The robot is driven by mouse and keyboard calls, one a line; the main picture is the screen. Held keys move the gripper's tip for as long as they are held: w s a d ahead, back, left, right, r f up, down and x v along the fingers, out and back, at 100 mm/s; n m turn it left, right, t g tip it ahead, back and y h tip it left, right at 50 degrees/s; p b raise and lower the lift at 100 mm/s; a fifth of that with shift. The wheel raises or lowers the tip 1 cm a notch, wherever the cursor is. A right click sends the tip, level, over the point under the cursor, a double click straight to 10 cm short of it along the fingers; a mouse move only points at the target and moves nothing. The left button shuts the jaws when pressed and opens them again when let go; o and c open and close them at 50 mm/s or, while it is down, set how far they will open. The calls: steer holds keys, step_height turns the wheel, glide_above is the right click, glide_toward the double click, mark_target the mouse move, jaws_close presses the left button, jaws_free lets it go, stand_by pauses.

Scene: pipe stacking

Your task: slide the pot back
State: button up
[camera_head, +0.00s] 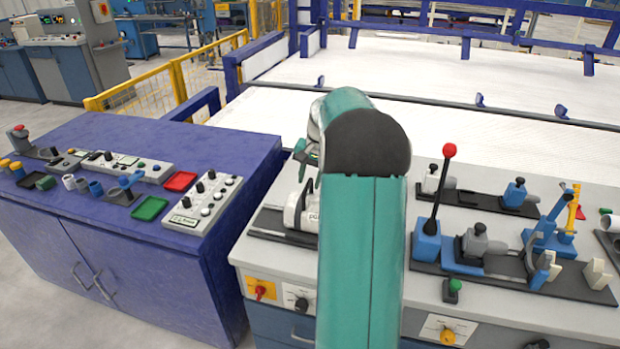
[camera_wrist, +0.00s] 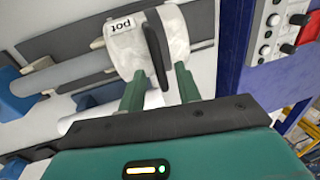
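The pot is a whitish, marbled rounded body labelled "pot". In the head view the pot (camera_head: 297,214) sits on a dark base strip at the left of the grey bench, its right side hidden by my arm. In the wrist view the pot (camera_wrist: 178,28) is right ahead of my gripper (camera_wrist: 159,72). The two green fingers are apart, with a dark upright bar (camera_wrist: 157,50) of the pot between them. I cannot tell whether the fingers touch the pot. In the head view my gripper is mostly hidden behind my arm.
The grey bench (camera_head: 425,307) also carries a red-knobbed lever (camera_head: 440,190), blue clamps and dark rails on the right. A purple cabinet (camera_head: 130,250) with button boxes and trays stands at the left. A white conveyor bed (camera_head: 400,115) with blue rails lies behind the bench.

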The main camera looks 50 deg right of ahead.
steer(key=shift+f, duration=0.1)
jaws_close()
steer(key=w+a, duration=0.5)
steer(key=w, duration=0.4)
steer(key=shift+w, duration=0.2)
